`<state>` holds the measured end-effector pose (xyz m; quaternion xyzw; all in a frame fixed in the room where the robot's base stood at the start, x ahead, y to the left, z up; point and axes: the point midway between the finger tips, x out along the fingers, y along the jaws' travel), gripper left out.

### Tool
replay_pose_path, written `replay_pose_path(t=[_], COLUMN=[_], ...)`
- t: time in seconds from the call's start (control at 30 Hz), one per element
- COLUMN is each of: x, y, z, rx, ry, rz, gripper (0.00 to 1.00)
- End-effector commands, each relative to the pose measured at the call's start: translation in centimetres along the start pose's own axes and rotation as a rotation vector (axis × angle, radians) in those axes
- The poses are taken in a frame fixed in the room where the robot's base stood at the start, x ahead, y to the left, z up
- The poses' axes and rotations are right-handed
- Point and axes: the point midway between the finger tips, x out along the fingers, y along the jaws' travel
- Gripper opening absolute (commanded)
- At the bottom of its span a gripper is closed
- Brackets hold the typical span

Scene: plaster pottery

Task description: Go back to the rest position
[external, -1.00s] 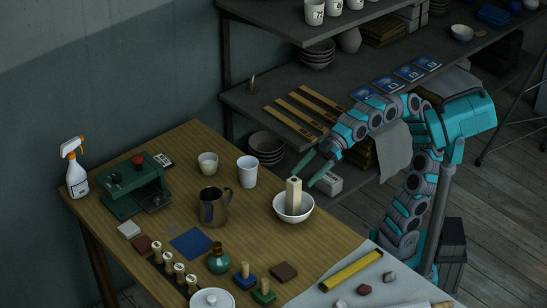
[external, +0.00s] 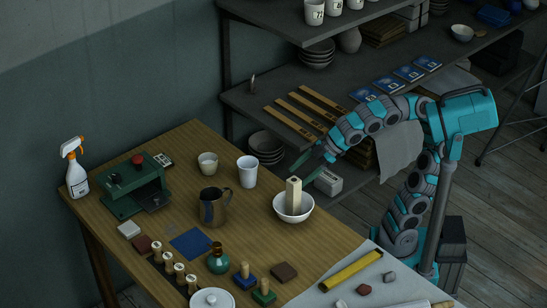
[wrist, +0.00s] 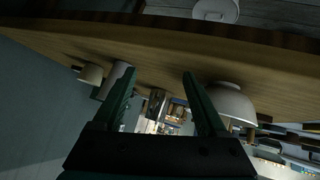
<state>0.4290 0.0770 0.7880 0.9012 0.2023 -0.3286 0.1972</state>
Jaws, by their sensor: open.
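My gripper (external: 305,166) is open and empty, with its two dark green fingers apart in the wrist view (wrist: 160,80). In the external view it hangs behind the white bowl (external: 308,211), near the table's back edge and apart from the bowl. A pale upright block (external: 293,194) stands in the bowl. The bowl also shows in the wrist view (wrist: 233,104), beside the right finger. My arm reaches left from its column in an arch.
A white cup (external: 247,171), a beige cup (external: 208,163) and a metal mug (external: 214,207) stand left of the bowl on the wooden table (external: 190,139). Behind the gripper is a shelf (external: 262,97) with wooden strips (external: 300,109). Several stamps stand at the table's front.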

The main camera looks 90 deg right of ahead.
Motion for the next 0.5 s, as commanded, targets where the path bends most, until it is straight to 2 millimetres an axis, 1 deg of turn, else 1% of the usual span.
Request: replay_pose_path(t=[0.03,0.07,0.13,0.17,0.2,0.27,0.3,0.37,0.4,0.5], x=[0.4,0.7,1.1,1.1,1.1,0.9,0.6,-0.1,-0.8,-2.5], y=[0.6,0.7,0.0,-0.3,-0.7,-1.5,-2.2,-3.3,-4.1,-6.2], z=[2.0,3.3,6.5,8.0,9.9,13.2,15.6,19.0,21.2,25.5], rx=[0.012,0.023,0.061,0.08,0.11,0.162,0.203,0.274,0.322,0.439], ry=[-0.071,-0.113,-0.212,-0.257,-0.318,-0.418,-0.495,-0.604,-0.678,-0.829], rz=[0.026,0.034,0.03,0.029,0.025,0.022,0.016,0.01,0.005,-0.01], gripper=[0.75,0.75,0.75,0.75,0.75,0.75,0.75,0.75,0.75,0.75])
